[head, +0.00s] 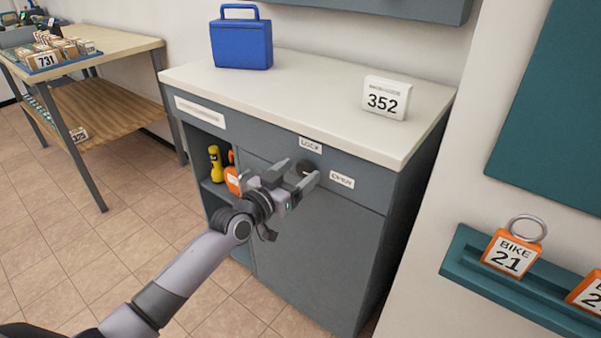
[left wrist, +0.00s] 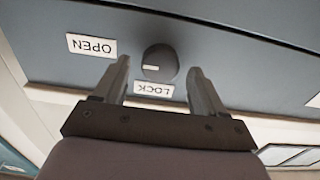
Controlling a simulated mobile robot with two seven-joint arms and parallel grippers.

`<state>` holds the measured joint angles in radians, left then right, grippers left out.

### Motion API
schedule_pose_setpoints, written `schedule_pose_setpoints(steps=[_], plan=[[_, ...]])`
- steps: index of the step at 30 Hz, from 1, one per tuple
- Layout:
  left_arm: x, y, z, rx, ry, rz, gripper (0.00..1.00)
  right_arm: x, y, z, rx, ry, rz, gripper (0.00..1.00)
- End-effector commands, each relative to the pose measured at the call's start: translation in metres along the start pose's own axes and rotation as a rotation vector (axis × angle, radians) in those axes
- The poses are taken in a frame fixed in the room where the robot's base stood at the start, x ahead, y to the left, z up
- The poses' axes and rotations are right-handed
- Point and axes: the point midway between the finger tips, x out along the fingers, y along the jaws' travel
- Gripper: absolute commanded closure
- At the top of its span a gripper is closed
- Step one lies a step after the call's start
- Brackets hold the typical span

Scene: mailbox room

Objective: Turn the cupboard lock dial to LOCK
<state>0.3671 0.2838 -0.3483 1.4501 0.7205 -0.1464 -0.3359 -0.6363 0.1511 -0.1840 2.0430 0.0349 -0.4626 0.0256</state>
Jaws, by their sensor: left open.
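The cupboard lock dial (left wrist: 160,60) is a dark round knob on the grey cupboard front. Its white mark points left in the left wrist view, towards the side of the OPEN label (left wrist: 91,45). The LOCK label (left wrist: 155,90) is beside the dial; both labels appear upside down there. In the head view the LOCK label (head: 310,145) is above the dial (head: 306,166) and the OPEN label (head: 342,180) is to its right. My left gripper (head: 297,171) is open in front of the dial, with a finger on either side; contact is not visible. My right gripper is not in view.
The cupboard (head: 300,245) carries a blue box (head: 241,45) and a 352 sign (head: 386,98) on its pale top. An open shelf at its left holds a yellow torch-like item (head: 216,163). A teal rack (head: 520,290) with bike tags is at the right.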

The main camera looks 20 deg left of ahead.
Motion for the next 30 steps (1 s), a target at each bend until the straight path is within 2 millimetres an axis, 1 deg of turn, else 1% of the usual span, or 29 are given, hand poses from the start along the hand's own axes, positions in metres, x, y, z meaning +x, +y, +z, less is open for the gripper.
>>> schedule_pose_setpoints(steps=[1,5,14,15,17,18,19,25,30], plan=[[0.0048,0.0004,0.0004,0.0,0.001,0.0,0.29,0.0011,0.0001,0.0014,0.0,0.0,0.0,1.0],[0.0111,0.0009,0.0003,0.0,0.0,0.001,0.29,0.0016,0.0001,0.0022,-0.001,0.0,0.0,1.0],[0.0126,0.0008,0.0,0.0,-0.001,0.001,0.29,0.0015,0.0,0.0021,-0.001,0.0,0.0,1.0],[0.0125,0.0008,0.0,0.0,-0.001,0.001,0.42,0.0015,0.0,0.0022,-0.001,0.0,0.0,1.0],[0.0125,0.0008,0.0,0.0,-0.001,0.001,0.62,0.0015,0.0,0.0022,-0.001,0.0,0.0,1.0],[0.0124,0.0007,0.0,0.0,-0.001,0.001,0.75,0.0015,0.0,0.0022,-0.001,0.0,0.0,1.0],[0.0124,0.0008,0.0001,0.0,-0.001,0.001,0.84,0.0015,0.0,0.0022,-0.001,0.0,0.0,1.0],[0.0123,0.0007,0.0002,-0.005,-0.001,0.001,0.84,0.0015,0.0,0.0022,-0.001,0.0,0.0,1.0],[0.0122,0.0005,0.0003,-0.043,-0.001,0.001,0.84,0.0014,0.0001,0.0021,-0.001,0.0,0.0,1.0]])
